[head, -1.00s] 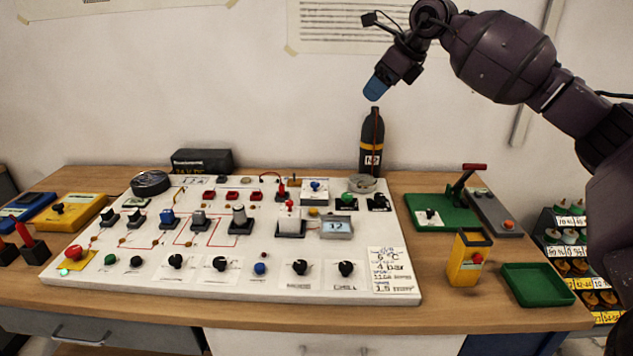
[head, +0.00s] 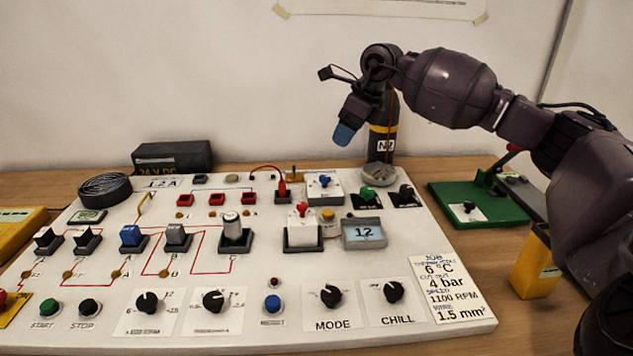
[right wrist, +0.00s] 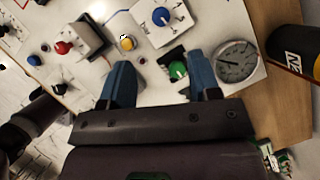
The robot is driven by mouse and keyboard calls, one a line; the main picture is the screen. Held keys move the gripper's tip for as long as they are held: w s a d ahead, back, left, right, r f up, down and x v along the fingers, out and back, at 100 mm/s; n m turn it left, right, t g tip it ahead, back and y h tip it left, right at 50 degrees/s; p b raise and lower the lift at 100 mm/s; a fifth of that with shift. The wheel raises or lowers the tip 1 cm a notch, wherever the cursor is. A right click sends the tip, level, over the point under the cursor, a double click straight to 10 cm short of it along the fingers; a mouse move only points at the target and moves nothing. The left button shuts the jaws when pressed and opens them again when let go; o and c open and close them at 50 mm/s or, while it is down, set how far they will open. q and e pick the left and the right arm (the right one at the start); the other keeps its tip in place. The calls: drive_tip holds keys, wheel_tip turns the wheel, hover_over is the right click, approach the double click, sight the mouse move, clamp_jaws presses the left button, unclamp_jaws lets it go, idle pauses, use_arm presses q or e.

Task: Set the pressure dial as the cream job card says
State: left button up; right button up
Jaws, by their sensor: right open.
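The cream job card (head: 447,290) lies at the right front of the white board and reads 6 °C, 4 bar, 1100 RPM and 1.5 mm². A blue knob (head: 323,182) sits on a scaled white plate at the board's back; the right wrist view shows it (right wrist: 160,16) beyond my fingers. Its label is unreadable, so I cannot tell if it is the pressure dial. A round gauge (head: 380,175) is at the back right and beside my right finger in the wrist view (right wrist: 237,60). My right gripper (head: 345,133) is open, empty and above the board's back; it also shows here (right wrist: 162,82).
A green knob (right wrist: 177,70) shows between my fingers. A black bottle (head: 382,135) marked N2 stands behind the gauge. A display (head: 364,233) reads 12. MODE (head: 331,296) and CHILL (head: 394,291) knobs are at the front. A yellow holder (head: 536,262) stands right of the board.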

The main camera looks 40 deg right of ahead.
sight(325, 177)
drive_tip(key=x, duration=0.3)
drive_tip(key=b+x, duration=0.1)
drive_tip(key=x, duration=0.7)
drive_tip(key=shift+s+d+f+b, duration=0.1)
drive_tip(key=shift+s+d+b, duration=0.05)
drive_tip(key=shift+s+b, duration=0.2)
drive_tip(key=shift+x, duration=0.8)
use_arm(q)
drive_tip(key=shift+w+f, duration=0.2)
drive_tip(key=shift+f, duration=0.6)
use_arm(e)
drive_tip(key=shift+c, duration=0.3)
drive_tip(key=c, duration=0.9)
use_arm(q)
drive_tip(key=shift+s+f, duration=0.1)
drive_tip(key=shift+f, duration=0.2)
use_arm(e)
drive_tip(key=shift+o, duration=0.2)
